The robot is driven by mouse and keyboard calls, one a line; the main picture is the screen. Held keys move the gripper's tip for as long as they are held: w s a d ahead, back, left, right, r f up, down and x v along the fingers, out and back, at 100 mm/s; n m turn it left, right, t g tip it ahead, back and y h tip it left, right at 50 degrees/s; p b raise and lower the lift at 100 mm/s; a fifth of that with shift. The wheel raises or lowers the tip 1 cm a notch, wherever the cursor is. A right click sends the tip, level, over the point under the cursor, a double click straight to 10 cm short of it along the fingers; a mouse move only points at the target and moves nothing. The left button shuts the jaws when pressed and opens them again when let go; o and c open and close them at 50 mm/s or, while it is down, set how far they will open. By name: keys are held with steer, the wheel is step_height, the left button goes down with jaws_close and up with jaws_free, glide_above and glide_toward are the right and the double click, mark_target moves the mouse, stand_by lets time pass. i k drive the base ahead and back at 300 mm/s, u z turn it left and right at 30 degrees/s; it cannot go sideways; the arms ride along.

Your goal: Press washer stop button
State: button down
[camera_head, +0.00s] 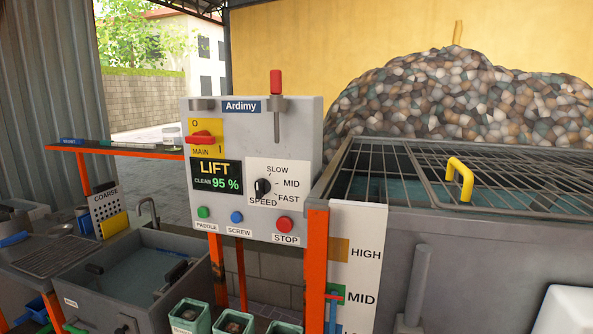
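The washer's grey control box (254,150) stands in the middle, labelled "Ardimy". Its red round stop button (285,225) is at the lower right of the front face, above a "STOP" label. A green paddle button (203,212) and a blue screw button (237,217) are to its left. The display (217,176) reads "LIFT, CLEAN 95 %". The black speed knob (262,188) and the red main switch (200,137) are above the buttons. Nothing covers the stop button. My gripper is not in view.
A large grey tank (480,260) with a wire grate (470,175) and yellow handle (461,178) fills the right. A level board (354,265) stands beside it. A water basin (130,280) is at lower left. Several green containers (190,318) stand below the box.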

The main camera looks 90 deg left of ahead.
mark_target(284, 224)
steer(key=u, duration=3.25)
